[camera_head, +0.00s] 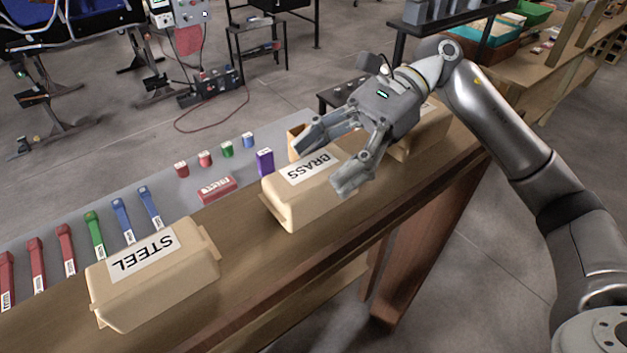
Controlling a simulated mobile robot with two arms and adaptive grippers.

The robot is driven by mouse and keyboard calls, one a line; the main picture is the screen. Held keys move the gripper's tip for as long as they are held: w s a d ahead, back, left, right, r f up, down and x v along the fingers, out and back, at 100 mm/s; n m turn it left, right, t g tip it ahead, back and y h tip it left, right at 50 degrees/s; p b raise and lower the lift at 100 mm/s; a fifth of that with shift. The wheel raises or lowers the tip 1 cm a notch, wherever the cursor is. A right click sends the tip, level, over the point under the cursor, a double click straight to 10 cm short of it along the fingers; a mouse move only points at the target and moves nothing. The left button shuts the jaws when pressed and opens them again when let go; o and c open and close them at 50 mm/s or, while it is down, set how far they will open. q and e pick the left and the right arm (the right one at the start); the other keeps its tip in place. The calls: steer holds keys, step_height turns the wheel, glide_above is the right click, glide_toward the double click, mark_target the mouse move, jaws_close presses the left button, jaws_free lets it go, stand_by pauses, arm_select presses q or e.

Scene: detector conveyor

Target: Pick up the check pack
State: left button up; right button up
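My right gripper (321,167) reaches in from the upper right. Its fingers are spread apart with nothing visible between them except the tan case labelled BRASS (284,206), which lies below or behind them. I cannot tell whether they touch that case. I cannot tell for sure which thing is the check pack. A flat red box with a white label (217,189) lies left of the BRASS case on the grey strip. A purple upright box (264,162) stands behind that case. A small tan box (296,142) is partly hidden by a finger. My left gripper is out of view.
A tan case labelled STEEL (150,280) stands at the front left of the wooden bench; another tan case (425,137) is partly behind my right gripper. Small red, green and blue blocks (227,149) and several coloured handled tools (95,234) line the grey strip (160,205).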

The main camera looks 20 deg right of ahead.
steer(key=c, duration=0.7)
steer(key=shift+r, duration=0.1)
